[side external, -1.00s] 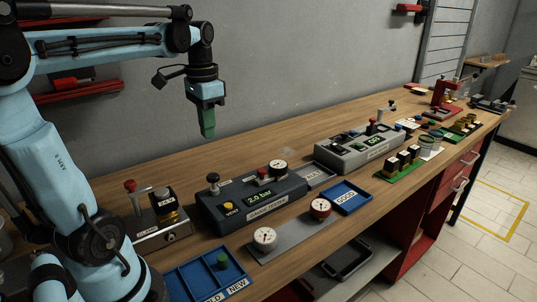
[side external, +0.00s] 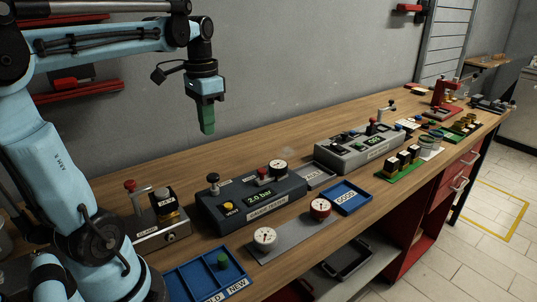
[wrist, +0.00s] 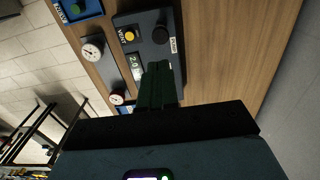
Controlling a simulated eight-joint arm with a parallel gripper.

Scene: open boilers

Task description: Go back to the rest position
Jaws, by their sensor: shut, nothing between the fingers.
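My gripper (side external: 207,118) hangs in the air above the back of the wooden bench, pointing down, with its green fingers together and nothing held. In the wrist view the green fingers (wrist: 160,84) show closed, in front of the dark gauge tester box. That tester (side external: 250,203) stands on the bench below and to the right of my gripper, its display reading 2.0 bar. My gripper is well clear of it and touches nothing.
A clamp block (side external: 158,224) stands left of the tester. In front are a blue divided tray (side external: 195,280) with a green piece, a grey plate (side external: 286,239) with two gauges, and a blue GOOD tray (side external: 345,197). A grey tester (side external: 358,148) stands further right. The grey wall is behind.

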